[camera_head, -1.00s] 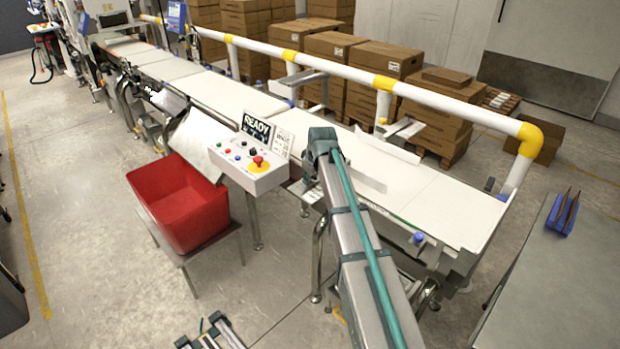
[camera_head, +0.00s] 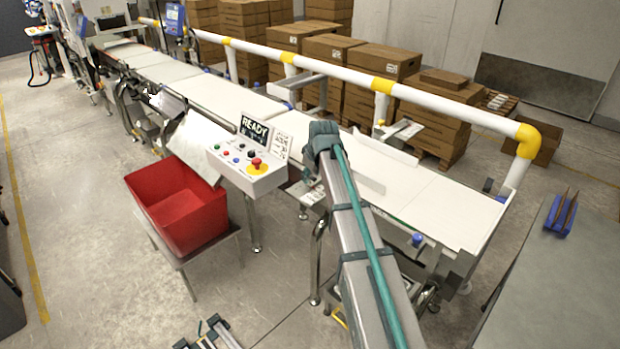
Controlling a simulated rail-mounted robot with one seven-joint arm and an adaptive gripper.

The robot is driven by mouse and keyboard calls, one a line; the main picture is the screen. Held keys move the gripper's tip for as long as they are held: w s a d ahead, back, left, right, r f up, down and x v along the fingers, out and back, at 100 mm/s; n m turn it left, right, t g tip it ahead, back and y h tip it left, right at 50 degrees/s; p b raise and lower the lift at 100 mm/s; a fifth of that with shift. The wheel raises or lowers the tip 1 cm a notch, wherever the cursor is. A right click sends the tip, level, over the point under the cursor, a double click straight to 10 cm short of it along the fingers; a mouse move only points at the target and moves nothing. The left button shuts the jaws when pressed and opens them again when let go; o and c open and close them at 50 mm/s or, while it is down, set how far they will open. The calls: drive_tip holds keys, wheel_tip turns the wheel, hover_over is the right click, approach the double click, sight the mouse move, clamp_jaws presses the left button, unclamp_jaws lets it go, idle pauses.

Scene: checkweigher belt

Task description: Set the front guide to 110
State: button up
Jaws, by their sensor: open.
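The front guide (camera_head: 369,184) is a short pale plate standing along the near side of the belt, just right of my arm's end. Its left part is hidden behind my arm. The back guide (camera_head: 386,147) is a longer white plate on the far side of the belt. My gripper (camera_head: 309,174) is small and dark at the far end of my arm, at the belt's near edge beside the control box. It is open, though its fingers are mostly hidden, and I cannot tell whether it touches anything. No scale reading is legible.
The control box (camera_head: 247,168) with a READY display (camera_head: 255,131) stands left of my arm. A red bin (camera_head: 178,205) is on a stand at left. A white and yellow rail (camera_head: 440,101) runs behind the belt (camera_head: 440,210). A grey table (camera_head: 560,290) is at right.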

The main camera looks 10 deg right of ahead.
drive_tip(key=v, duration=0.8)
drive_tip(key=shift+s+r, duration=0.15)
drive_tip(key=shift+r, duration=0.25)
